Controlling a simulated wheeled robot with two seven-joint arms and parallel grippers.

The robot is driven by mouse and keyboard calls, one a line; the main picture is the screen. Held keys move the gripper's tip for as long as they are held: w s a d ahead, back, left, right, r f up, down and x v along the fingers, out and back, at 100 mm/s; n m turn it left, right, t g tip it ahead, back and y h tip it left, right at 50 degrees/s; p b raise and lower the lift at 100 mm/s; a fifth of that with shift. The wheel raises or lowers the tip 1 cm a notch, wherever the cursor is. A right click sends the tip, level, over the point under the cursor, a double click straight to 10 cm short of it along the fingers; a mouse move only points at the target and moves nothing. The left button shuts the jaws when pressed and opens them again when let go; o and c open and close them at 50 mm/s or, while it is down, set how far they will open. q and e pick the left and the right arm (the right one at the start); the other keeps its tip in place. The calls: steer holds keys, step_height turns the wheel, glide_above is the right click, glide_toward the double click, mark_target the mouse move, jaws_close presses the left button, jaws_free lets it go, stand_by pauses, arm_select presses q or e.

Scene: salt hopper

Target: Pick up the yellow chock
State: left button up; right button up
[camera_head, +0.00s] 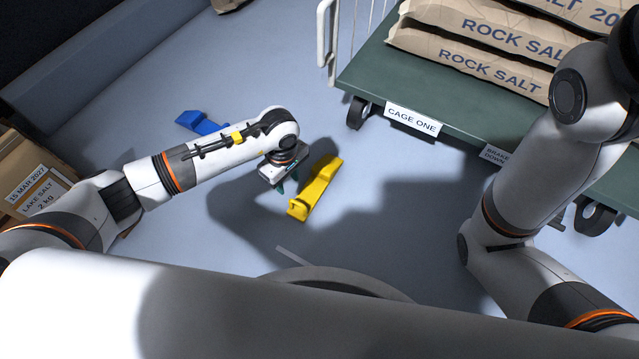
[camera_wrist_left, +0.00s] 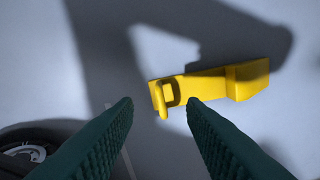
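The yellow chock (camera_head: 316,187) lies on the floor in the head view, long and narrow, with a handle loop at its near end. My left gripper (camera_head: 287,187) is above the floor just left of the chock. In the left wrist view the chock (camera_wrist_left: 205,86) lies crosswise, its handle loop ahead of the gap between the fingers and its thick wedge end to the right. The left gripper's dark green ribbed fingers (camera_wrist_left: 160,102) are spread wide with nothing between them. My right arm comes in at the right of the head view, but its gripper is out of frame.
A blue chock (camera_head: 201,122) lies on the floor behind my left forearm. A green cart deck (camera_head: 400,85) labelled CAGE ONE carries rock salt bags (camera_head: 470,60), with a caster (camera_head: 358,112) near the chock's side. A cardboard box (camera_head: 30,180) stands at left. Floor around the yellow chock is clear.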

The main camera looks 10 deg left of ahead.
mark_target(291, 203)
arm_select(q)
step_height(291, 203, down, 7)
steer(key=b, duration=0.4)
steer(key=shift+s+r+b, duration=0.1)
steer(key=shift+b, duration=0.3)
step_height(291, 203, down, 5)
steer(key=b, duration=0.5)
steer(key=shift+d, duration=0.15)
steer(key=shift+c, duration=0.4)
